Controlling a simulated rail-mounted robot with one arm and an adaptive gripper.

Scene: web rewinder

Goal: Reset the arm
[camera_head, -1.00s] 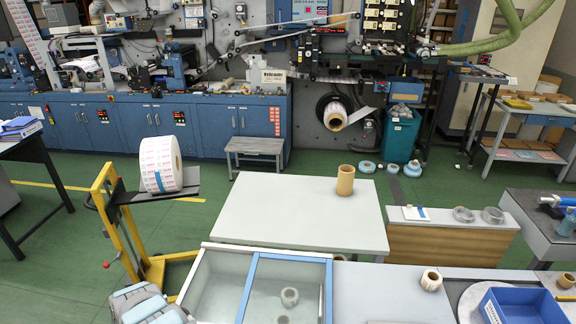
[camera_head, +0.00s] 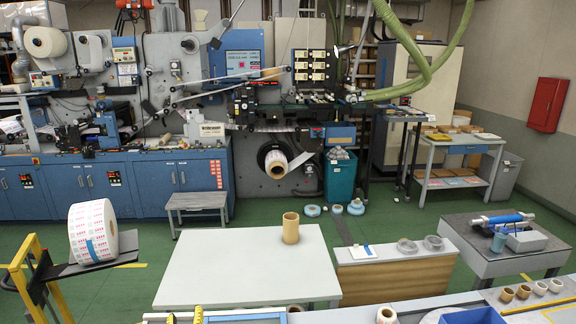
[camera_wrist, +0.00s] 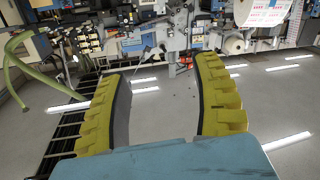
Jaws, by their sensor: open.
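My gripper (camera_wrist: 165,105) shows in the wrist view with its two yellow, ribbed fingers spread wide apart. It is open and nothing is between the fingers. Beyond it the wrist view shows a grey surface, machine parts and a printed label roll (camera_wrist: 263,10) at the upper right. The arm and gripper do not show in the head view. There, the large label roll (camera_head: 93,232) sits on the platform of a yellow lift (camera_head: 38,275) at the left.
A white table (camera_head: 235,270) with a cardboard core (camera_head: 290,228) stands in the centre front. The blue rewinder machine (camera_head: 150,190) fills the back left. A grey stool (camera_head: 197,205) and a teal bin (camera_head: 340,178) stand before it. Green floor is open between them.

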